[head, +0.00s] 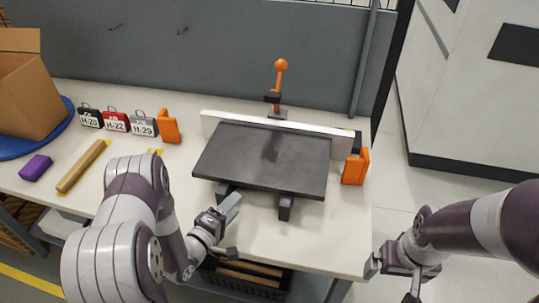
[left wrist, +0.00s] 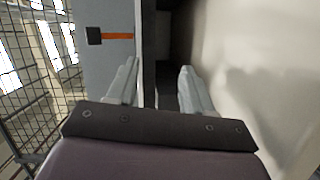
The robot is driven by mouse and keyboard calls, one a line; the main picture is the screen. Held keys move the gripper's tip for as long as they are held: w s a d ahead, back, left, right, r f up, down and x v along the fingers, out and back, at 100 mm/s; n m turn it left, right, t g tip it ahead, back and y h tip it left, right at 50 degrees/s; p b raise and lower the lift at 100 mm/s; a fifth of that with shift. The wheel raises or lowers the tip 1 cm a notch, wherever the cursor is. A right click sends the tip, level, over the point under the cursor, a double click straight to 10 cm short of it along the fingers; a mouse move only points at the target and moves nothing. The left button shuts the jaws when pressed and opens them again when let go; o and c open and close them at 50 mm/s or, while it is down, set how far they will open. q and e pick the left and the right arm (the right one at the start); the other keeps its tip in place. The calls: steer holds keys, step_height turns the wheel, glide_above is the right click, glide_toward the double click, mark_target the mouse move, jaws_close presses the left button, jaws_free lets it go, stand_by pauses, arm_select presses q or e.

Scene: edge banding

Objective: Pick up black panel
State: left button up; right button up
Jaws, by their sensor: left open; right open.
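The black panel (head: 262,155) lies flat on dark supports (head: 285,207) on the white table, its back edge along a white upright board (head: 225,122). My left gripper (head: 232,228) is open and empty, just in front of the panel's near edge, left of its middle. In the left wrist view the open fingers (left wrist: 157,85) point toward a dark band, which may be the panel's edge; I cannot tell. My right gripper (head: 391,282) is open and empty, to the right of the table's front right corner, away from the panel.
An orange-handled clamp (head: 280,80) stands behind the board. Orange blocks stand left (head: 168,127) and right (head: 356,167) of the panel. Labelled tags (head: 117,121), a wooden stick (head: 83,166), a purple block (head: 35,168) and a cardboard box (head: 30,98) occupy the left side.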

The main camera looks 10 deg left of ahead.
mark_target(260, 174)
arm_select(q)
steer(key=shift+w+d+n+t, duration=0.6)
steer(key=shift+w+d+n, duration=0.1)
steer(key=shift+d, duration=0.15)
steer(key=p+x, duration=0.1)
steer(key=x, duration=0.4)
steer(key=shift+r, duration=0.1)
steer(key=shift+w+d+r, duration=0.1)
steer(key=shift+w+d, duration=0.05)
steer(key=shift+w, duration=0.2)
steer(key=p+x, duration=0.1)
steer(key=x, duration=0.3)
steer(key=shift+w+d+r, duration=0.2)
steer(key=shift+w+d, duration=0.1)
steer(key=shift+w, duration=0.25)
steer(key=shift+s, duration=0.1)
jaws_close()
arm_select(e)
steer(key=shift+w+d+r, duration=0.35)
steer(key=shift+w+r, duration=0.1)
steer(key=shift+r, duration=0.3)
arm_select(q)
steer(key=shift+r, duration=0.2)
